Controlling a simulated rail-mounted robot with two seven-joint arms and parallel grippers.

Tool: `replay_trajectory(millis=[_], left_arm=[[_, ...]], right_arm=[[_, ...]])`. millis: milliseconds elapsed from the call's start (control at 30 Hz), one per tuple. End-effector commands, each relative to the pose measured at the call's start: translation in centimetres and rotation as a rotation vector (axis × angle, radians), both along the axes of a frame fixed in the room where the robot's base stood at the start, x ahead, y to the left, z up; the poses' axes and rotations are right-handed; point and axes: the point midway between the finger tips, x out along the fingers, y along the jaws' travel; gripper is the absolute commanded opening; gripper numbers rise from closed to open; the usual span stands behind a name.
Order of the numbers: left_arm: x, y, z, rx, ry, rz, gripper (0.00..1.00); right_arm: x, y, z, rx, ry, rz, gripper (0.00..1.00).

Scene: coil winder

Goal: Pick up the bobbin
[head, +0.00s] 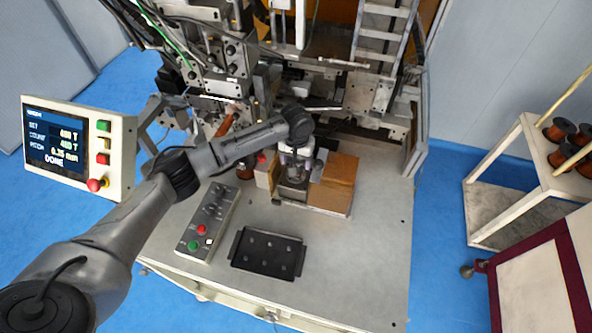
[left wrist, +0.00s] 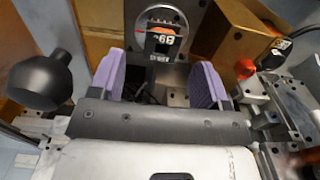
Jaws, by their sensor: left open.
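In the left wrist view the gripper (left wrist: 157,82) is open, with a purple pad on each finger. Beyond the gap is a round, grey-rimmed part with an orange patch (left wrist: 163,33), which may be the bobbin. No contact between the pads and this part is visible. In the head view the arm and hand hide this spot. My right gripper is not in view.
The brown block (head: 336,184) stands close beside the gripper. A button box (head: 207,222) and a black tray (head: 266,254) sit in front on the table. The screen panel (head: 73,147) reads DONE. Copper spools (head: 563,131) stand on a cart at right. The table's front right is clear.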

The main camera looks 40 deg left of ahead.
Motion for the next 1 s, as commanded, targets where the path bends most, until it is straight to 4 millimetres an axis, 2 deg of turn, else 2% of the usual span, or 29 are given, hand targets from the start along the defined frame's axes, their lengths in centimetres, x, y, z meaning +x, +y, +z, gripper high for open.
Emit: replay_trajectory(millis=[333,700,1000], left_arm=[[-0.2,0.1,-4.1,0.0,0.001,-0.001,0.7],[-0.2,0.1,-4.9,0.0,0.0,-0.002,0.7],[-0.2,0.1,-4.8,0.0,0.0,-0.002,0.41]], right_arm=[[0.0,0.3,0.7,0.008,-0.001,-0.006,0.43],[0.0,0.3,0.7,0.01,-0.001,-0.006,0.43],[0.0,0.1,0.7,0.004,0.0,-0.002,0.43]])
